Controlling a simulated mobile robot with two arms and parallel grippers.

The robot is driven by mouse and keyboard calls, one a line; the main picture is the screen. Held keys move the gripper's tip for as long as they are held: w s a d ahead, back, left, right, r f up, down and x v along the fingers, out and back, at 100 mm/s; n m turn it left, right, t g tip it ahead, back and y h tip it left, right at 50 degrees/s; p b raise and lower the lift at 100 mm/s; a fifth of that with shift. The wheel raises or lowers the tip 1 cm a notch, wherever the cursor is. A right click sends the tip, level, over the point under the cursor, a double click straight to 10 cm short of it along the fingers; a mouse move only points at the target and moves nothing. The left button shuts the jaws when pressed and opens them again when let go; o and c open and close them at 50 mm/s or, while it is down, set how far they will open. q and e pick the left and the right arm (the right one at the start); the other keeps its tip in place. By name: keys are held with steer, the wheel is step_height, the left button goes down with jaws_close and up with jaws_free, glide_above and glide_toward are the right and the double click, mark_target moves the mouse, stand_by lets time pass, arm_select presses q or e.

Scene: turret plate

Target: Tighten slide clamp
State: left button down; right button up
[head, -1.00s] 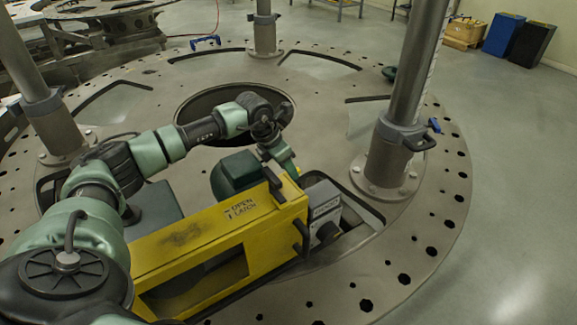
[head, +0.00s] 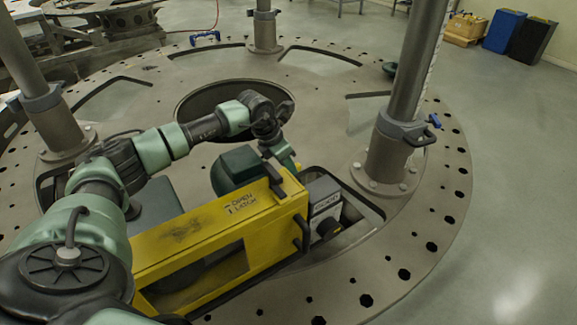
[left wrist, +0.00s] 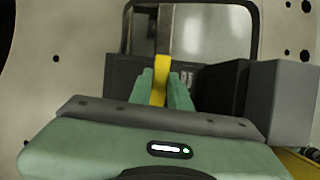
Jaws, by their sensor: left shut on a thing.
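Grey collar clamps sit around the metal posts on the round plate; the clearest one (head: 401,132), at the right, has a dark side handle and a small blue lever (head: 435,121). I cannot tell which clamp the task means. My left gripper (head: 287,163) is at the far side of the yellow frame, largely hidden in the head view. In the left wrist view its green fingers (left wrist: 164,90) are shut on a thin upright yellow piece (left wrist: 161,78). What that piece belongs to is hidden. My right gripper is out of view.
The yellow frame (head: 190,238) lies across the near plate, beside a grey box (head: 324,205). The round plate (head: 432,200) has a large central opening and edge holes. A blue-handled object (head: 205,36) lies at the back. Bins (head: 503,32) stand far right on open floor.

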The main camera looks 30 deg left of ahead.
arm_select(q)
steer(key=m+b, duration=0.2)
steer(key=m+g+h+b, duration=0.1)
steer(key=m+b, duration=0.1)
steer(key=b, duration=0.1)
steer(key=shift+w+a+f+m, duration=0.1)
steer(key=shift+w+f+m, duration=0.05)
steer(key=shift+m, duration=0.15)
steer(key=m+b, duration=0.1)
steer(key=m, duration=0.1)
steer(key=m+g+h+b, duration=0.1)
steer(key=m+b, duration=0.1)
steer(key=shift+w+g, duration=0.1)
steer(key=shift+g, duration=0.2)
steer(key=m, duration=0.2)
steer(key=m+g+b, duration=0.1)
steer(key=m, duration=0.1)
steer(key=shift+w+r+h+b, duration=0.1)
steer(key=shift+r+h+b, duration=0.1)
steer(key=shift+h+b, duration=0.1)
steer(key=shift+w+a+r+m+g+b, duration=0.1)
steer(key=shift+m+g+b, duration=0.7)
steer(key=shift+m, duration=1.5)
steer(key=shift+g, duration=0.3)
steer(key=c, duration=1.3)
jaws_free()
